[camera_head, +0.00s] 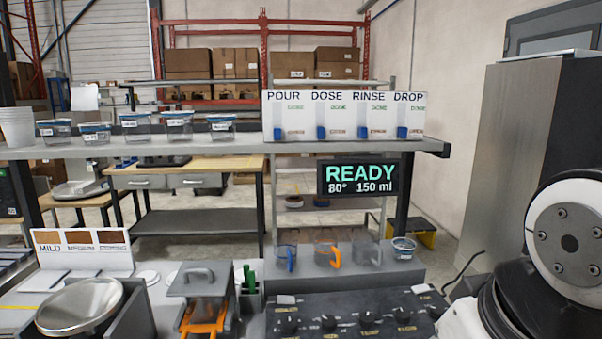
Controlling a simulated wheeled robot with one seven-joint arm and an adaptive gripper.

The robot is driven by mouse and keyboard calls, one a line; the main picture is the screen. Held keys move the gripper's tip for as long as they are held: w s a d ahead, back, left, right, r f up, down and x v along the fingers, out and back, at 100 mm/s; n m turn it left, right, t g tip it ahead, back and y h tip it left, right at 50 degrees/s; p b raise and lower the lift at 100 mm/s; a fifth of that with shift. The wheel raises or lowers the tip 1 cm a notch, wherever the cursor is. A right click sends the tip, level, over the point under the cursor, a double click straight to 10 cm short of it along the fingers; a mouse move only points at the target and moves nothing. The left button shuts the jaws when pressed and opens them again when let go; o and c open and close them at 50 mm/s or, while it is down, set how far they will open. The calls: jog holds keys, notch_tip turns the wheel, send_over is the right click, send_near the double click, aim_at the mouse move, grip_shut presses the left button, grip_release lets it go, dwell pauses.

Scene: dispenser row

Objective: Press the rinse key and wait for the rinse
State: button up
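A white board (343,117) on the shelf carries the headings POUR, DOSE, RINSE and DROP. Under RINSE (369,97) there is a small blue tab (362,132), with small green and orange lettering beside it. A dark display (357,178) hangs below the shelf and reads READY, 80°, 150 ml. A dark panel (350,311) with several knobs and small labels lies at the bottom; I cannot read which of its controls is the rinse key. My arm shows at the right edge, but my gripper is out of view.
Clear mugs with blue and orange handles (333,257) stand behind the knob panel. A lidded grey container (201,279), a metal bowl (79,304) and a MILD/MEDIUM card (84,249) are at left. Lidded tubs (136,126) line the shelf. A tall steel cabinet (520,170) stands at right.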

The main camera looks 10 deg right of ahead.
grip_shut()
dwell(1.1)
